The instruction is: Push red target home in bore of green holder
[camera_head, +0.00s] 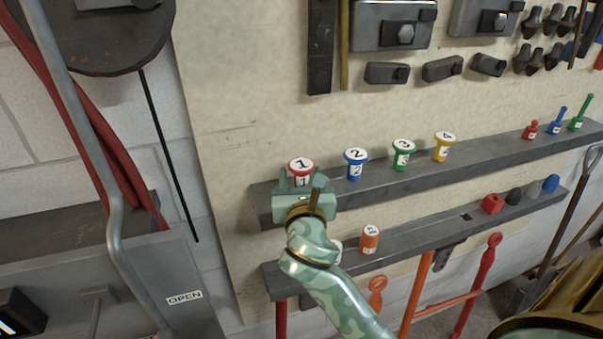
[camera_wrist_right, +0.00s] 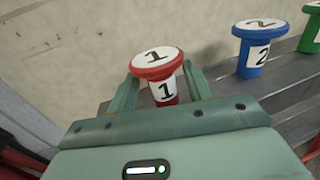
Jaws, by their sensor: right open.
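The red target (camera_head: 301,165), a flanged peg with a white top and label marked 1, stands upright at the left end of the upper grey shelf (camera_head: 375,186). It also shows in the right wrist view (camera_wrist_right: 157,63). My right gripper (camera_head: 299,178) is open, with one pale green finger on each side of the red target's stem, below its cap. In the wrist view a narrow gap seems to show beside the stem; contact is unclear. I cannot make out a green holder or its bore; the gripper body hides the shelf front there. My left gripper is not in view.
To the right on the upper shelf stand a blue peg 2 (camera_head: 355,163), green peg 3 (camera_head: 403,153) and yellow peg 4 (camera_head: 444,146), then small handled pieces. An orange piece (camera_head: 370,239) and a red block (camera_head: 491,204) sit on the lower shelf (camera_head: 420,237).

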